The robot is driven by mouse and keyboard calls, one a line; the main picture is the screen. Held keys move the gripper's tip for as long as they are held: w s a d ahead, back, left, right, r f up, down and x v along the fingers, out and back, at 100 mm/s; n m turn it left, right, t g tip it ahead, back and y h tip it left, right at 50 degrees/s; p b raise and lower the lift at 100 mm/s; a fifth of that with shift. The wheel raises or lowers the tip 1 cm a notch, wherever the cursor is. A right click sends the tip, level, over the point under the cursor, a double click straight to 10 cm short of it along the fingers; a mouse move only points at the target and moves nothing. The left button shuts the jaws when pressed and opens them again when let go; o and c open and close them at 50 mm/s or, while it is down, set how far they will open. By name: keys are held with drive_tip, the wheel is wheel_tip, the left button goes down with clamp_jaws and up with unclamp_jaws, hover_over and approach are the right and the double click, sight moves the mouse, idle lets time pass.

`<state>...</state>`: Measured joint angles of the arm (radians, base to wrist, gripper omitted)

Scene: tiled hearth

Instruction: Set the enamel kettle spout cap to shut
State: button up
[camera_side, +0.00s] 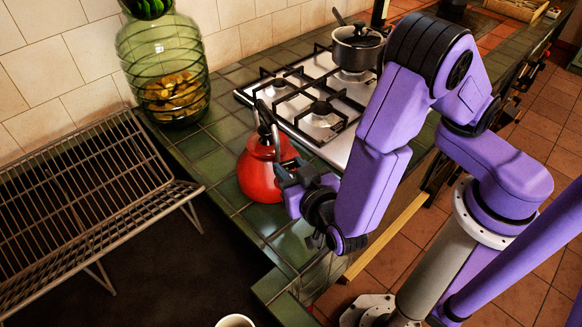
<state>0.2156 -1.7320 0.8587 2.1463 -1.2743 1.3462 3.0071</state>
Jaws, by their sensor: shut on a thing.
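The red enamel kettle (257,178) stands upright on the green tiled counter, left of the hob, with its black handle (265,118) raised above the lid. My gripper (284,171) reaches in from the right and is at the kettle's right side, on its spout side. It is shut on the spout cap. The fingers hide the cap and most of the spout, so I cannot tell whether the cap stands open or shut.
A gas hob (318,108) with a dark lidded pot (357,50) lies behind the kettle. A green glass jar (165,75) stands at the back left. A wire rack (85,185) is at the left. A pale cup (235,321) shows at the bottom edge.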

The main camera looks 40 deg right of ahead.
drive_tip(key=shift+d, duration=0.1)
idle(0.4)
drive_tip(key=o, duration=1.1)
drive_tip(key=shift+c, duration=0.2)
drive_tip(key=shift+s+a+r, duration=0.1)
drive_tip(key=shift+s+a, duration=0.15)
drive_tip(key=shift+s, duration=0.25)
drive_tip(key=v, duration=1.6)
drive_tip(key=shift+s, duration=0.2)
drive_tip(key=shift+w, duration=0.1)
